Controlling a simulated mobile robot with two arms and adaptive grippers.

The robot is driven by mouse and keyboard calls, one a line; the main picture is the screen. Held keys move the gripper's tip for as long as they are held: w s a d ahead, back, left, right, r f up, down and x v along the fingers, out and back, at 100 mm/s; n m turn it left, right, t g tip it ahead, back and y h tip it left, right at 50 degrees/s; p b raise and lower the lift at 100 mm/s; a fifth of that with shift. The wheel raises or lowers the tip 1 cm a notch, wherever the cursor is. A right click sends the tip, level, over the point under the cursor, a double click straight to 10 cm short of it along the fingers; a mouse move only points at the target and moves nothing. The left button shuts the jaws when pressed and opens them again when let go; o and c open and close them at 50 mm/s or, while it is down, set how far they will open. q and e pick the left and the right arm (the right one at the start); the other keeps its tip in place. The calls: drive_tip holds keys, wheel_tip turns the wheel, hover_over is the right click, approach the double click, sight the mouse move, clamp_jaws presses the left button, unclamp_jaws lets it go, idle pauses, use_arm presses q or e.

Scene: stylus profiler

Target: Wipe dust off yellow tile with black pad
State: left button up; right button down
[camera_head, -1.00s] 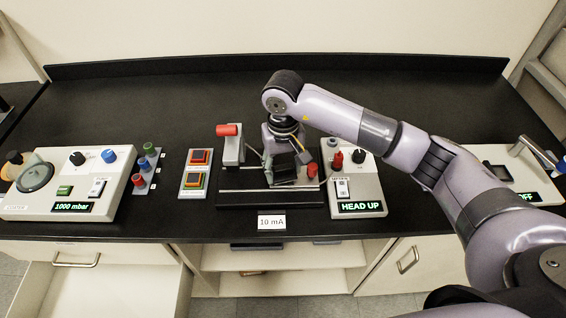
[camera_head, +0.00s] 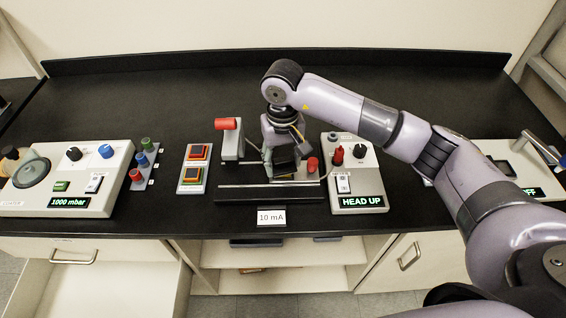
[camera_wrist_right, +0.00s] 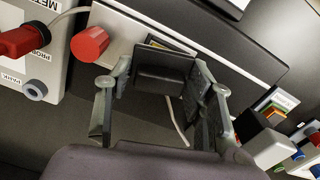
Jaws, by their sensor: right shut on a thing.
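The black pad (camera_wrist_right: 160,82) is between the fingers of my right gripper in the right wrist view, and the gripper is shut on it. The pad covers most of what lies under it. A thin yellowish edge (camera_wrist_right: 183,46), probably the tile, shows beside the pad's plate; whether the pad touches it I cannot tell. In the head view my right gripper (camera_head: 284,160) is over the stage of the profiler (camera_head: 270,193), left of a red knob (camera_head: 313,164). The tile cannot be made out there. My left gripper is not in view.
The profiler's arm with a red cylinder (camera_head: 228,124) stands close on the left. A control box reading HEAD UP (camera_head: 360,203) stands close on the right. A plate with stacked coloured tiles (camera_head: 195,170) lies further left. The bench behind is clear.

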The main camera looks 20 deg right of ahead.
sight(283, 160)
use_arm(q)
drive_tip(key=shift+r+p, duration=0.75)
drive_tip(key=shift+p, duration=0.05)
use_arm(e)
drive_tip(key=shift+r, duration=3.05)
use_arm(q)
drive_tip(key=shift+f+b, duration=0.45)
drive_tip(key=shift+b, duration=0.05)
use_arm(e)
drive_tip(key=s+d, duration=0.4)
drive_tip(key=s, duration=1)
drive_tip(key=shift+r+n, duration=0.3)
drive_tip(key=shift+r, duration=0.1)
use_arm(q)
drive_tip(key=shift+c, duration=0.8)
